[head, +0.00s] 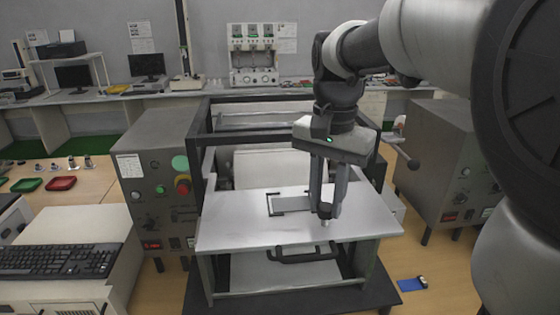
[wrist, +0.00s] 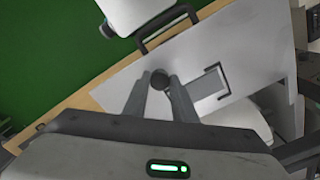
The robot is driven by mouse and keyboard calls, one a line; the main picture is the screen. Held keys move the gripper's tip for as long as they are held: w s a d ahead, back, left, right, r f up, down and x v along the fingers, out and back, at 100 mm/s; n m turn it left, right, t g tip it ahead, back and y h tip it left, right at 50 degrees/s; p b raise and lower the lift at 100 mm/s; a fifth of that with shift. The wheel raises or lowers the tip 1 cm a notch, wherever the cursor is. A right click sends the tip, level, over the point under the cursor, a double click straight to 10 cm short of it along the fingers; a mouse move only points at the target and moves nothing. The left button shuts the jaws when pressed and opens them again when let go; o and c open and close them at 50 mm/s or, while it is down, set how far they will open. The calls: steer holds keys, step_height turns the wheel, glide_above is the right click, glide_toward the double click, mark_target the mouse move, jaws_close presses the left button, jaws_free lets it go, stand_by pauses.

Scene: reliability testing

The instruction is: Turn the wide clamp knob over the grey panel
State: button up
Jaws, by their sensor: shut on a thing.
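The clamp knob is a small dark round knob (wrist: 159,77), in the wrist view between the tips of my two fingers. My gripper (head: 327,211) points down over the right half of the light metal plate (head: 230,232), and its fingers are closed on the knob. My fingers also show in the wrist view (wrist: 158,84). In the head view the fingertips mostly hide the knob. A small grey panel (head: 289,200) with a black bracket lies on the plate just left of my fingers. It shows right of the knob in the wrist view (wrist: 204,86).
A dark frame (head: 200,135) rises behind the plate, close to my arm. A black handle (head: 303,254) sits at the plate's front. A control cabinet with a red button (head: 182,185) stands left, another cabinet (head: 445,165) right. A keyboard (head: 57,261) is front left.

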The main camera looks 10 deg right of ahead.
mark_target(326, 207)
steer(key=shift+m, duration=1.1)
steer(key=o, duration=1)
steer(key=shift+o, duration=0.2)
steer(key=shift+r, duration=0.1)
step_height(326, 207, up, 17)
steer(key=p, duration=0.1)
steer(key=shift+r+p, duration=0.15)
steer(key=shift+p, duration=0.2)
